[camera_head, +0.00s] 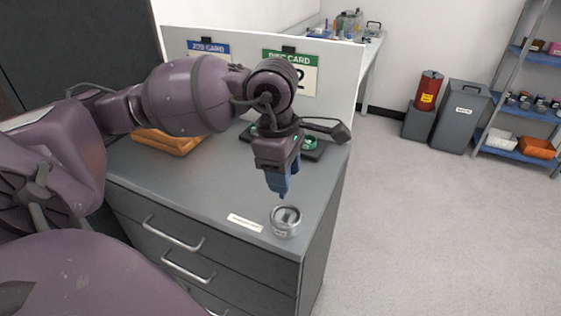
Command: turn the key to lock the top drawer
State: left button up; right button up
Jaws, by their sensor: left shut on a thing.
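My left gripper (282,194) points down over the front right corner of the grey cabinet top (190,190). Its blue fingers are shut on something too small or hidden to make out. Just below the fingertips stands a small round metal dish (286,229) with something grey inside; I cannot tell whether they touch. The top drawer (140,221) is in the cabinet's front and looks closed, with a silver bar handle. I cannot make out a key or a keyhole. My right gripper is not in view.
A white label strip (245,222) lies left of the dish. Orange things (168,142) and a dark tray (313,150) are farther back on the top, before a white panel (340,75) with cards. Bins (460,115) and a shelf (525,140) stand far right; the floor between is clear.

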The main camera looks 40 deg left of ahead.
pick_arm(q)
jog(key=shift+w+d, duration=0.15)
jog(key=shift+w, duration=0.1)
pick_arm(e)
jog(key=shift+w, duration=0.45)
pick_arm(q)
jog(key=shift+f, duration=0.15)
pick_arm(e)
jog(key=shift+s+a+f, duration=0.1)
